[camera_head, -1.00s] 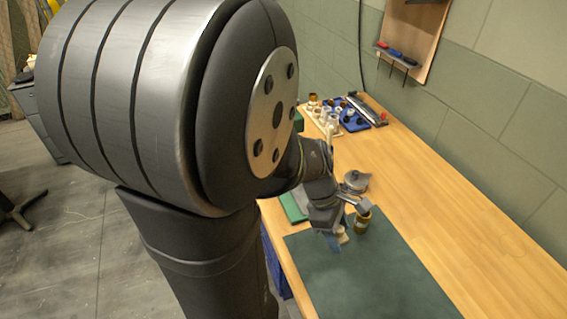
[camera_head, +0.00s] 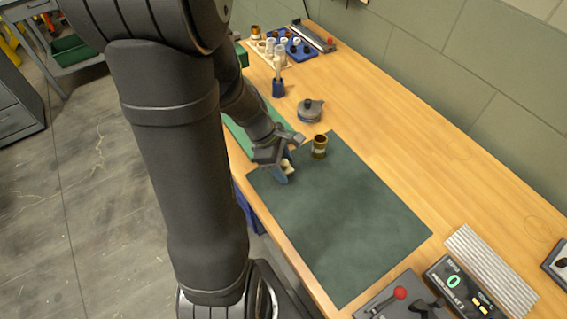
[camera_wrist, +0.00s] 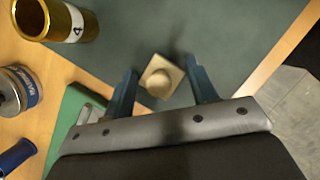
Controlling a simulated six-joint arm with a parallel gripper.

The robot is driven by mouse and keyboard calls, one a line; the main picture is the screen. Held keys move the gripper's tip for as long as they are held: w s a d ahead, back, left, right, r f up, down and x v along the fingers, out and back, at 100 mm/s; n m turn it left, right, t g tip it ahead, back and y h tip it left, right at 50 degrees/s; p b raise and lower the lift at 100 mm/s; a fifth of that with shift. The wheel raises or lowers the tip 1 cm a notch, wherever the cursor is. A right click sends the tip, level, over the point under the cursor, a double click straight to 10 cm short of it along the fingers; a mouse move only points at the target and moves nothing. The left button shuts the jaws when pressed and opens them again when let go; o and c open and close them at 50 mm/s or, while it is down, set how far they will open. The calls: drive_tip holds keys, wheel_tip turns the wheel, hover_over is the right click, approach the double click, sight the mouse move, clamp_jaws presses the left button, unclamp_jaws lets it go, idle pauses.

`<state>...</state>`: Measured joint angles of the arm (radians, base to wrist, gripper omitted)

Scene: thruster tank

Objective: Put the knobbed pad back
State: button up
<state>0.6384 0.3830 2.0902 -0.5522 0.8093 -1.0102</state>
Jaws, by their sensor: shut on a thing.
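The knobbed pad (camera_wrist: 160,76) is a small beige square block with a round knob on top, between the two blue fingers in the wrist view. In the head view a little of the pad (camera_head: 287,164) shows at the fingertips. My gripper (camera_head: 285,171) is shut on it, over the left edge of the dark green mat (camera_head: 350,225). The gripper also shows in the wrist view (camera_wrist: 163,70). Whether the pad touches the mat, I cannot tell.
A brass cylinder (camera_head: 320,147) stands close by on the mat's back edge. Behind are a grey lidded tin (camera_head: 310,112), a blue holder (camera_head: 278,88) and small parts in trays. A control box with a red-knobbed lever (camera_head: 399,293) is at the front right. Most of the mat is clear.

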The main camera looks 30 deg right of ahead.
drive_tip(key=shift+f, duration=0.1)
drive_tip(key=o, duration=0.9)
drive_tip(key=shift+o, duration=0.2)
drive_tip(key=v, duration=1.2)
drive_tip(key=x, duration=1.2)
drive_tip(key=shift+r, duration=0.9)
